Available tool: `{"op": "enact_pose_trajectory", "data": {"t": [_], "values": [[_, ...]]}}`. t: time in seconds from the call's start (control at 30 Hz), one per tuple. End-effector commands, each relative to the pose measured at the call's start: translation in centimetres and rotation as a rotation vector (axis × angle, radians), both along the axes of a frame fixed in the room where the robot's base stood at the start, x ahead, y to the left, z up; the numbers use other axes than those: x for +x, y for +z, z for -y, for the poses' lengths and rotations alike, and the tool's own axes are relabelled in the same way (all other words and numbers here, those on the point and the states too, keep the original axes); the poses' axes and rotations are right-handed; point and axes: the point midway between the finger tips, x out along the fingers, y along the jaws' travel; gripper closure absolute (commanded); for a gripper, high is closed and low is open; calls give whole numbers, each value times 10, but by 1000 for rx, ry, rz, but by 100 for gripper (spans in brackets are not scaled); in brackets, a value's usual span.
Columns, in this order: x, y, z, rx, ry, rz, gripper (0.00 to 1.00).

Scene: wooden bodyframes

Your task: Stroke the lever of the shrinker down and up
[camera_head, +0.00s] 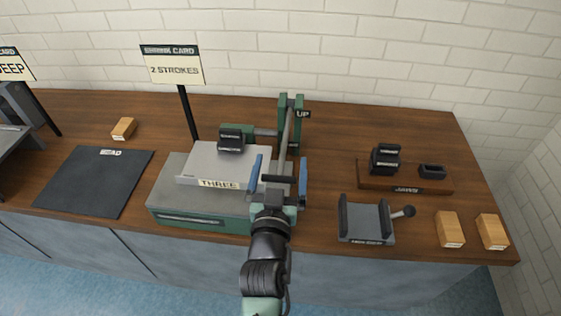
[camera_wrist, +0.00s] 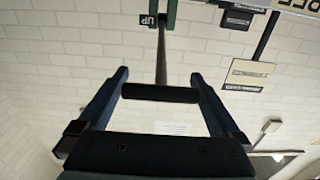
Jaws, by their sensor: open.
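The shrinker (camera_head: 212,205) is a green and grey machine on the bench, with a green post (camera_head: 284,115) at its back right. Its grey lever (camera_head: 287,135) runs from the post, beside an "UP" label (camera_head: 304,114), toward my gripper (camera_head: 278,172). The lever ends in a black crossbar handle (camera_wrist: 160,93), which lies between my two blue fingers in the wrist view. My gripper (camera_wrist: 160,76) is open, one finger near each end of the handle. I cannot tell whether either finger touches it. A card reading "2 STROKES" (camera_head: 174,69) stands behind the machine.
A black block (camera_head: 231,140) sits on the plate marked "THREE" (camera_head: 218,184). To the right are a jaws tray (camera_head: 405,184), a grey holder (camera_head: 366,220) and wooden blocks (camera_head: 450,229). A dark mat (camera_head: 95,180) lies left. The brick wall (camera_head: 350,60) is close behind.

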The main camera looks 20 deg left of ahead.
Motion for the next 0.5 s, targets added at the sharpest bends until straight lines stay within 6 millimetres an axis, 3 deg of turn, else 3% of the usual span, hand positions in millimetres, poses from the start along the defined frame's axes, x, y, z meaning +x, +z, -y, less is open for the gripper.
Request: {"op": "enact_pose_trajectory", "data": {"t": [0.37, 0.5], "values": [[6, 0, -2, 0, 0, 1, 0], [6, 0, -2, 0, 0, 1, 22]]}}
